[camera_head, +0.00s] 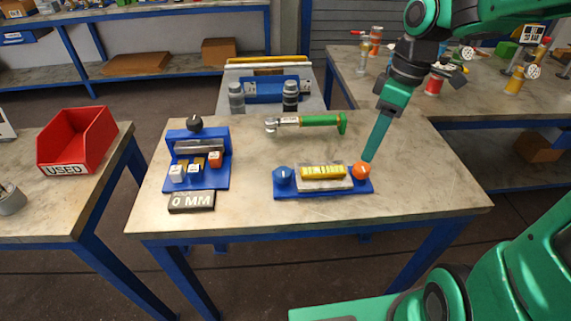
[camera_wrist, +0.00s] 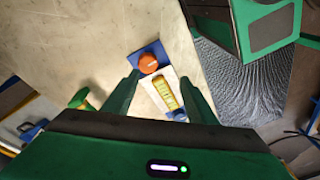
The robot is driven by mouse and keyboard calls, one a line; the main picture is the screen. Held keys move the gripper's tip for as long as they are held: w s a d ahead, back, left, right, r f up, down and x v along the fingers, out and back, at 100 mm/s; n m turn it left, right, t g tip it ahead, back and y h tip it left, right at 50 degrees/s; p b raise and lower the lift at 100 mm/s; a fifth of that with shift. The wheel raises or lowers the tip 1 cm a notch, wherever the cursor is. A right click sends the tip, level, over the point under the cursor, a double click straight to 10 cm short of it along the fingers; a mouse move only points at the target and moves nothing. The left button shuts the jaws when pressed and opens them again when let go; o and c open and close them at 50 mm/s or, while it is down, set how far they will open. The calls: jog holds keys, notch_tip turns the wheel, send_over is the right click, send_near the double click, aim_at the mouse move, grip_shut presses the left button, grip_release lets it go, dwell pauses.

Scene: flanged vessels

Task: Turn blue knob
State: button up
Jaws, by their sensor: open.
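The blue knob (camera_head: 283,174) sits on the left end of a blue base plate (camera_head: 325,191) near the front of the middle table, with a white pointer mark on it. An orange knob (camera_head: 361,170) is on the right end, and a yellow level vial (camera_head: 323,172) lies between them. My gripper (camera_head: 369,157) points down at the orange knob, far from the blue knob. In the wrist view my gripper (camera_wrist: 160,80) is open and empty, with the orange knob (camera_wrist: 148,64) just beyond its fingertips. The blue knob is not clearly visible there.
A blue fixture (camera_head: 208,180) with a "0 MM" plate (camera_head: 191,202) stands to the left. A green-handled wrench (camera_head: 310,121) lies behind the level. A red bin (camera_head: 76,140) is on the left table. The table's right part is clear.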

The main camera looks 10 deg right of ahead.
aim_at(284, 171)
jog(key=w+a+r+n+g+y, duration=0.1)
jog(key=w+a+n, duration=0.1)
jog(key=a+n, duration=0.45)
jog(key=w+a+n+g+y, duration=0.1)
jog(key=w+a+n, duration=0.2)
jog(key=a+n, duration=0.35)
jog(key=shift+m, duration=0.7)
jog(key=x, duration=0.3)
jog(key=a+x, duration=0.1)
jog(key=x, duration=0.3)
jog(key=a+x, duration=0.1)
jog(key=x, duration=0.3)
jog(key=shift+a+r, duration=0.2)
jog(key=shift+a, duration=0.05)
jog(key=shift+y, duration=0.3)
jog(key=c, duration=1.1)
jog(key=shift+o, duration=0.2)
jog(key=shift+m+t, duration=0.3)
jog(key=shift+t, duration=0.1)
